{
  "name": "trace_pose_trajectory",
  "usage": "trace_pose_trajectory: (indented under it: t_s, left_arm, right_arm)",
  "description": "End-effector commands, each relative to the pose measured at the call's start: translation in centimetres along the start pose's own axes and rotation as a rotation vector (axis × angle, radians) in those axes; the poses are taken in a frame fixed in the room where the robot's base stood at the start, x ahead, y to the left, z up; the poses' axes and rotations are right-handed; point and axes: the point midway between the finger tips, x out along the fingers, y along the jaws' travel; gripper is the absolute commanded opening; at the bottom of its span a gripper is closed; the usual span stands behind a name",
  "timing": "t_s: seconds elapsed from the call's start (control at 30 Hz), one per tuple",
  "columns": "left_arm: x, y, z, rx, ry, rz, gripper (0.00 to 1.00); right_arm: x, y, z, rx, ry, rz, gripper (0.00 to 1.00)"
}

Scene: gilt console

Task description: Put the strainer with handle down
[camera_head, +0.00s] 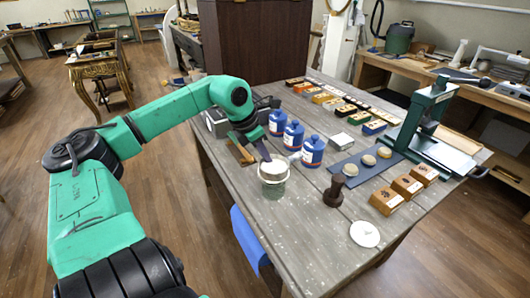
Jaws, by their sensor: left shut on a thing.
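My left gripper (264,152) reaches down over the near left part of the grey wooden table (305,230). It is shut on the strainer with handle (272,169), a small pale round piece just below the fingertips. The strainer is at the mouth of a greenish glass jar (273,189). I cannot tell whether it rests on the rim or hangs just above it. The grip itself is small and partly hidden by the fingers. My right gripper is not in view.
Several blue bottles (313,152) stand right behind the jar. A dark turned tamper (334,191), a white disc (365,234) and wooden stamp blocks (386,201) lie to the right. A green press (427,118) stands at the far right.

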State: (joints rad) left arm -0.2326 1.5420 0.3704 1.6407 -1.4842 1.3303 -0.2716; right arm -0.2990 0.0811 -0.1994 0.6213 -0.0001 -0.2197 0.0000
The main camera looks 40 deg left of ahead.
Motion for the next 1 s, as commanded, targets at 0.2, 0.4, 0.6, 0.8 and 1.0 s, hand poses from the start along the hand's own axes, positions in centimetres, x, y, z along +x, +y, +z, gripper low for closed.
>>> trace_pose_trajectory:
  t_s: [0.2, 0.4, 0.6, 0.8, 1.0]
  left_arm:
    - [0.2, 0.0, -0.1, 0.001, -0.002, 0.001, 0.00]
    - [0.6, 0.0, -0.2, 0.001, -0.001, 0.001, 0.18]
    - [0.5, 0.0, -0.2, 0.001, -0.001, 0.001, 0.37]
    - [0.2, 0.0, -0.1, 0.001, 0.000, 0.001, 0.37]
    - [-1.9, 0.1, 0.1, 0.000, -0.010, 0.001, 0.37]
  right_arm:
    - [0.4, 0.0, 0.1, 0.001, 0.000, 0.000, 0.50]
    - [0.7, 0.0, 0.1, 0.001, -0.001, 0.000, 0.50]
    - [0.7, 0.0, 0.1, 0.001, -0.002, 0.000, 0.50]
    - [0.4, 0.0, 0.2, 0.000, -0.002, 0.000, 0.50]
    - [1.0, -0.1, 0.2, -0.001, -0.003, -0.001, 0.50]
